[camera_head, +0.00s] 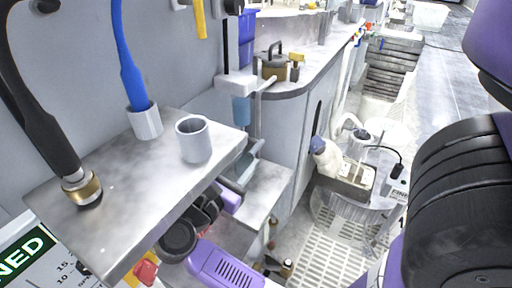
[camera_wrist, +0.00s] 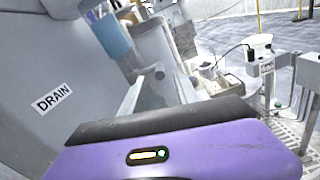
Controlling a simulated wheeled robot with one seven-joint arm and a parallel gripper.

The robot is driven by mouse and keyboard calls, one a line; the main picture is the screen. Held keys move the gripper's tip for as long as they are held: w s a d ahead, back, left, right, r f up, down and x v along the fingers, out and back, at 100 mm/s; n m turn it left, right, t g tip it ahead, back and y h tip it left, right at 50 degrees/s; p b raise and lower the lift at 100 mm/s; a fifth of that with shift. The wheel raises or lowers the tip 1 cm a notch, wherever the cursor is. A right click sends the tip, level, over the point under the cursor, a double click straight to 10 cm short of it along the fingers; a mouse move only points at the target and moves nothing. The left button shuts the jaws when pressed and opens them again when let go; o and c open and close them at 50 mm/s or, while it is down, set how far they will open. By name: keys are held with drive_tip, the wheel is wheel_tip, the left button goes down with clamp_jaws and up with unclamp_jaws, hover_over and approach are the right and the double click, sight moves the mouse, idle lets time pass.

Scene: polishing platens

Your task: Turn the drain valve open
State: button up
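A "DRAIN" label (camera_wrist: 52,98) is on the grey wall at the left of the wrist view. I cannot clearly pick out the drain valve or its handle in either view, so its position cannot be told. My gripper's purple body (camera_wrist: 175,150) with a black edge fills the lower wrist view. In the head view my purple and black gripper (camera_head: 205,212) is below the front edge of the metal shelf, partly hidden by it. Its fingertips and the gap between them do not show clearly, and I see nothing held.
The metal shelf (camera_head: 115,190) carries a grey cup (camera_head: 194,139), a blue hose's white end (camera_head: 145,121) and a black hose's brass fitting (camera_head: 82,188). A red knob (camera_head: 146,271) is below it. A blue container (camera_wrist: 111,36) hangs ahead. White grating (camera_head: 330,240) lies at right.

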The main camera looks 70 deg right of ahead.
sight(264, 140)
drive_tip(key=x, duration=0.7)
drive_tip(key=shift+s+d, duration=0.1)
drive_tip(key=shift+d, duration=0.2)
clamp_jaws()
